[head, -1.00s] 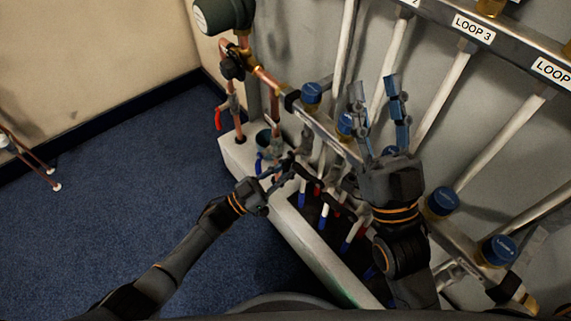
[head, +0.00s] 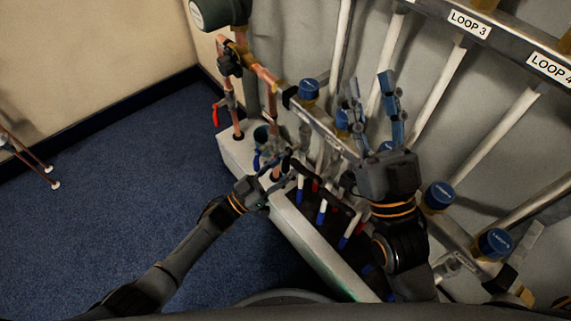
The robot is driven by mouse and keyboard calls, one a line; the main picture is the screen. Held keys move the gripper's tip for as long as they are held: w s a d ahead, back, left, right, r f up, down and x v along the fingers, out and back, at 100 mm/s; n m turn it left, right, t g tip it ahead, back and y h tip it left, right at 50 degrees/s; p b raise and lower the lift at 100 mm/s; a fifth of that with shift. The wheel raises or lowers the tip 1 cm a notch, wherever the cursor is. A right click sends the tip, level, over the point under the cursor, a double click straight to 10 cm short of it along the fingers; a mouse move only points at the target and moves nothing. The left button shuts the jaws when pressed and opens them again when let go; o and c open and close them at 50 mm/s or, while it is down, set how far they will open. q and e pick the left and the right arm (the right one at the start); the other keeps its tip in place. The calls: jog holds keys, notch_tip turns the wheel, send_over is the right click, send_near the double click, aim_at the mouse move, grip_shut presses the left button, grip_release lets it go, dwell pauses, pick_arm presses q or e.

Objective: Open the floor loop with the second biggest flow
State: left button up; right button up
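The manifold's lower rail carries several blue round caps, one at the upper left (head: 308,89), one at the lower right (head: 439,195) and an end cap (head: 495,243). Labels LOOP 3 (head: 468,24) and LOOP 4 (head: 551,68) sit on the upper rail. Any flow readings are not legible. My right gripper (head: 370,88) is open, its two fingers pointing up in front of the rail and partly hiding the middle caps. Nothing shows between them. My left gripper (head: 277,168) is by the left pipework above the pale box; its small dark fingers blend with the fittings.
A pale box (head: 312,246) below the rail holds several blue, white and red-ended pipes. A red-handled valve (head: 216,115) and a dark green round device (head: 217,12) are on copper pipes at left.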

pick_arm(q)
jog(key=shift+a, duration=0.1)
jog(key=v, duration=1.2)
